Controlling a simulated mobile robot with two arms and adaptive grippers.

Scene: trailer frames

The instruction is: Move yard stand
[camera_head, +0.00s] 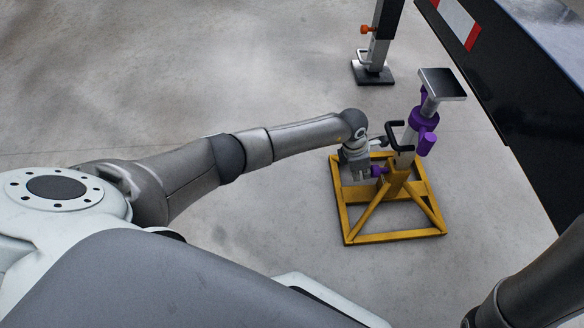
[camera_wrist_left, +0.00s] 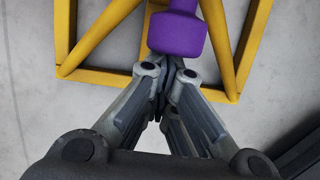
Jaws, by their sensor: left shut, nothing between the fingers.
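The yard stand (camera_head: 395,237) stands upright on the floor, with a yellow frame base, a grey post, purple knobs and a flat dark top plate (camera_head: 442,83). A black crank-like handle (camera_head: 396,136) sticks out from its post. My left gripper (camera_head: 364,178) is at the left side of the stand, over the base, beside a low purple knob (camera_head: 379,171). In the left wrist view the shut, empty fingers (camera_wrist_left: 170,72) point at the purple knob (camera_wrist_left: 178,36), with the yellow frame (camera_wrist_left: 98,72) behind. I cannot tell whether they touch it. My right gripper is out of view.
The dark trailer side (camera_head: 520,110) with a red and white strip runs along the right. A trailer support leg (camera_head: 378,50) with a black foot stands behind the stand. My right arm shows at the lower right. The concrete floor to the left is clear.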

